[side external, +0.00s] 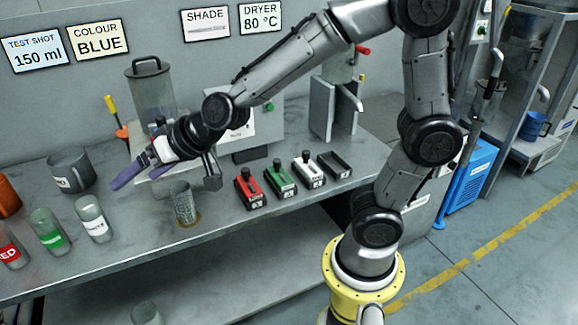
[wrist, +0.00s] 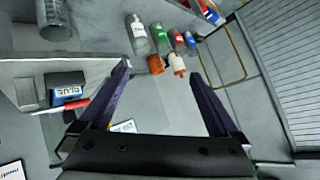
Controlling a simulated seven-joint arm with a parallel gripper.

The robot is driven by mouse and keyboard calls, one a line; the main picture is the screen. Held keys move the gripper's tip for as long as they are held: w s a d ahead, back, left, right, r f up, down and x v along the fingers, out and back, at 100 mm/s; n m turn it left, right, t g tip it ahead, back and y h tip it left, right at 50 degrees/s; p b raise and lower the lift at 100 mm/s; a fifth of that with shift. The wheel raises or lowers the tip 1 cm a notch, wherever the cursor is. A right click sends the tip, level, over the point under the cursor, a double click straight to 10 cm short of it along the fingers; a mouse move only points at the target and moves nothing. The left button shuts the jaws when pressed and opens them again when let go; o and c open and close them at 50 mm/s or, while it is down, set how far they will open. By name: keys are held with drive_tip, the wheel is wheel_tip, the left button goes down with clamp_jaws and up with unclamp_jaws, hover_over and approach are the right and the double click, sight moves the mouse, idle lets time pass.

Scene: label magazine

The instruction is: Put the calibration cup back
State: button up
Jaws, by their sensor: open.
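A clear, ribbed cup (side external: 185,203), apparently the calibration cup, stands upright on a brown round spot on the bench, below the machine's front. My gripper (side external: 135,172) is left of the cup and above the bench, with its purple fingers pointing left and apart from the cup. In the wrist view my gripper (wrist: 160,75) has its two fingers spread wide, with nothing held between them. A clear ribbed vessel (wrist: 53,18) shows at the top left there; I cannot tell if it is the same cup.
Red (side external: 249,188), green (side external: 281,179), white (side external: 309,171) and dark (side external: 335,165) blocks line the bench front. A grey mug (side external: 70,172) and bottles with white (side external: 93,218), green (side external: 47,230) and red (side external: 10,245) labels stand at left. The machine (side external: 262,130) stands behind.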

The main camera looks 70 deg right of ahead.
drive_tip(key=s+d+r+n+g, duration=0.2)
drive_tip(key=s+d, duration=0.1)
drive_tip(key=s, duration=0.7)
drive_tip(key=shift+d+r, duration=0.2)
drive_tip(key=shift+r, duration=0.1)
drive_tip(key=shift+o, duration=0.2)
drive_tip(key=s+d+f+g+h, duration=0.1)
drive_tip(key=s+d, duration=0.2)
drive_tip(key=s, duration=0.4)
drive_tip(key=s+d+f+n+g+h, duration=0.1)
drive_tip(key=s+d, duration=0.2)
drive_tip(key=s, duration=0.5)
drive_tip(key=shift+d+g, duration=0.3)
drive_tip(key=shift+g, duration=0.1)
drive_tip(key=shift+w, duration=0.1)
